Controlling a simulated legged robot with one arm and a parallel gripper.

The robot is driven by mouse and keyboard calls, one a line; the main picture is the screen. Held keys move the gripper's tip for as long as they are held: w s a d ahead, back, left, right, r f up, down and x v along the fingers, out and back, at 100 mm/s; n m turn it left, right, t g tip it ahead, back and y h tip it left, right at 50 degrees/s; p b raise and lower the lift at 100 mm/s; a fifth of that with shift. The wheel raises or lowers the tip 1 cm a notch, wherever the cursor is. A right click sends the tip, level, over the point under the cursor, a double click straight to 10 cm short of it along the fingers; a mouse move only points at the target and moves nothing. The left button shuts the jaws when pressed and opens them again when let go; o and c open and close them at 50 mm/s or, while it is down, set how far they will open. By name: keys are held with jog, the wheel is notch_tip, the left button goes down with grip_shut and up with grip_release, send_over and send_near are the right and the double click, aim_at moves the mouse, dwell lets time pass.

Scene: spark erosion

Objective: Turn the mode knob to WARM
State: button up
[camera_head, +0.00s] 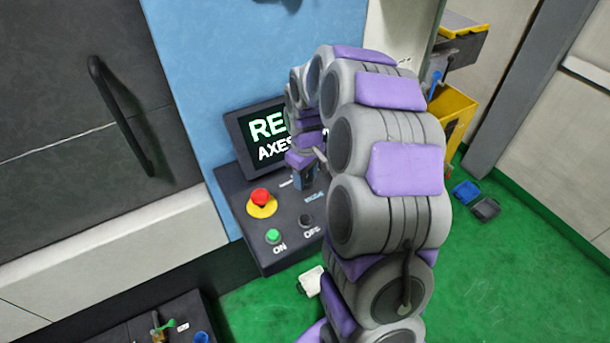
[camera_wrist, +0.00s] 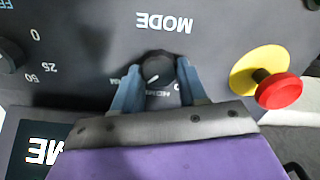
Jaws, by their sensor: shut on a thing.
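The mode knob (camera_wrist: 158,70) is a small dark round knob with a white pointer line, below the upside-down word MODE in the wrist view. The pointer slants toward the lower left of that picture. An upside-down label that appears to read HOME lies just below the knob. Labels beside it are mostly covered by the fingers; one at the left ends in M. My gripper (camera_wrist: 160,78) is shut on the knob, a blue-grey finger on each side. In the head view my gripper (camera_head: 303,176) is at the control panel (camera_head: 237,192) and hides the knob.
A red emergency button (camera_wrist: 279,91) on a yellow disc stands close beside my gripper. A green ON button (camera_head: 273,236) and a dark OFF button (camera_head: 306,221) sit at the panel's front. A screen (camera_head: 262,128) stands behind. Another dial (camera_wrist: 8,57) is at the wrist view's left.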

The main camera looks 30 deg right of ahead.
jog(key=o, duration=1.1)
jog(key=shift+c, duration=0.2)
notch_tip(320, 180, up, 17)
jog(key=p, duration=0.1)
jog(key=shift+r+p, duration=0.15)
jog(key=shift+p, duration=0.25)
jog(key=shift+w, duration=0.1)
